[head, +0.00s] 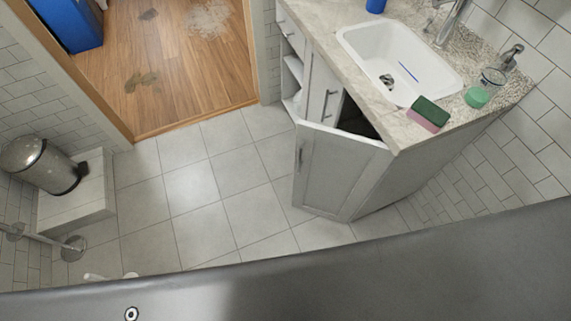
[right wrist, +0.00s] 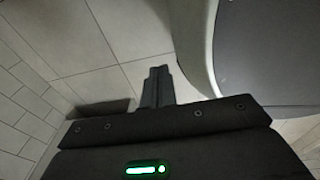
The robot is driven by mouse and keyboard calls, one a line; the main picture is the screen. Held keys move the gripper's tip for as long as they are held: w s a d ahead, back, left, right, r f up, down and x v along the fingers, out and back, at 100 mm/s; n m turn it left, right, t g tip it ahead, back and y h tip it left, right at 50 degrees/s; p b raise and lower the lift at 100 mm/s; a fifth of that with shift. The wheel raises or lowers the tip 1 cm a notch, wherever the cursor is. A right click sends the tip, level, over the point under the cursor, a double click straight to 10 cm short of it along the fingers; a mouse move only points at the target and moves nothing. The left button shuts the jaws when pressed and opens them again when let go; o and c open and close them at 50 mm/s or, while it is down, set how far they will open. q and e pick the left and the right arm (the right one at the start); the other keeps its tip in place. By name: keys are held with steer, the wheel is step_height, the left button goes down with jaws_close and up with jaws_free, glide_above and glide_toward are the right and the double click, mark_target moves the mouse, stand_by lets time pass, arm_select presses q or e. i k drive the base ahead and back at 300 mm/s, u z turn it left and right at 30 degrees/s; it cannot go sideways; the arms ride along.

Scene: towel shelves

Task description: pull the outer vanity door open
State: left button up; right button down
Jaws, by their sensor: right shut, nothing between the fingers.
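The outer vanity door (head: 341,175) is a light grey panel in the head view. It stands ajar, swung out from the vanity, with a dark gap into the cabinet (head: 355,118) behind its top edge. Its bar handle (head: 300,155) is near its left edge. A second vanity door (head: 322,90) with its own handle looks closed beside the gap. My right gripper (right wrist: 158,72) shows only in the right wrist view. Its fingers are together and empty over floor tiles, with no door or handle in that view. My left gripper is in neither view.
The countertop (head: 375,75) holds a white sink (head: 400,62), a green and pink sponge (head: 429,114) and a green-filled jar (head: 480,92). A metal bin (head: 40,165) stands on a tiled step at left. The tiled floor (head: 205,185) left of the door is clear.

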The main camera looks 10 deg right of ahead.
mark_target(334, 170)
steer(key=u, duration=0.9)
steer(key=i, duration=0.75)
steer(key=u, duration=0.4)
steer(key=i, duration=1.9)
steer(key=z, duration=3.5)
steer(key=k, duration=0.2)
steer(key=z, duration=0.5)
